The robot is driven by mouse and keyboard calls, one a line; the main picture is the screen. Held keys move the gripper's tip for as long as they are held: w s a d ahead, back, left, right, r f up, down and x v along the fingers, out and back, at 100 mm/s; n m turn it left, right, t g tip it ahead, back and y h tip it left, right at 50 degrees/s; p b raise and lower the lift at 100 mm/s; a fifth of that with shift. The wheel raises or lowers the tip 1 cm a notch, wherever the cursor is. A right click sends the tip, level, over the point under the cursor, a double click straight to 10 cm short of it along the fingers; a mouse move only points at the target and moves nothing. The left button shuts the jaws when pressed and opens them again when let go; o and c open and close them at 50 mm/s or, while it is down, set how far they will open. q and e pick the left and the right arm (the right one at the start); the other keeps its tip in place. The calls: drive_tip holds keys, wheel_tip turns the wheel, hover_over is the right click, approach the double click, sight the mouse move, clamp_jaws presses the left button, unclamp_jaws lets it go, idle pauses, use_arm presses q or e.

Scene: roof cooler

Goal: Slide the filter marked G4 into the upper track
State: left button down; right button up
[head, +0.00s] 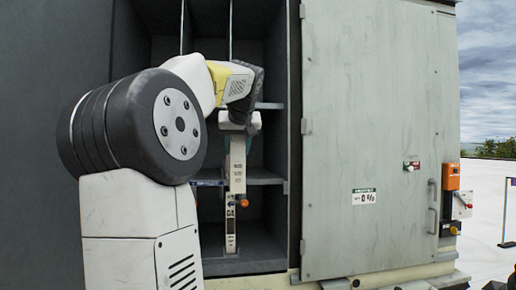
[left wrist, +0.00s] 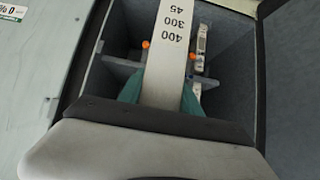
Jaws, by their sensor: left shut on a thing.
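My left gripper (head: 239,127) points down in front of the open cabinet bay in the head view. It is shut on the top of a narrow, pale filter (head: 237,165) that hangs upright, edge towards me. In the left wrist view the teal fingertips (left wrist: 162,92) clasp the filter (left wrist: 170,35), whose face reads 400, 300, 45. A G4 mark cannot be made out for certain. Another pale upright strip (head: 230,228) shows below it in the lower bay, beside an orange knob (head: 244,203). I cannot tell which track is the upper one. My right gripper is not in view.
Dark shelves (head: 266,177) and dividers split the cabinet bay. A large grey door (head: 345,120) with a handle (head: 432,205) stands at the right. Orange and red switch boxes (head: 452,178) are at its far right. Pale pieces (left wrist: 202,42) with orange knobs sit inside the bay.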

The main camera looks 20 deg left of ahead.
use_arm(q)
drive_tip(key=shift+w, duration=0.1)
drive_tip(key=w+a, duration=0.4)
drive_tip(key=w, duration=0.2)
drive_tip(key=shift+w, duration=0.3)
idle(0.9)
drive_tip(key=shift+w+a, duration=0.15)
idle(0.6)
drive_tip(key=w+a, duration=0.4)
drive_tip(key=w, duration=0.3)
drive_tip(key=shift+w+a+f, duration=0.15)
drive_tip(key=shift+a+f, duration=0.1)
idle(0.9)
idle(0.3)
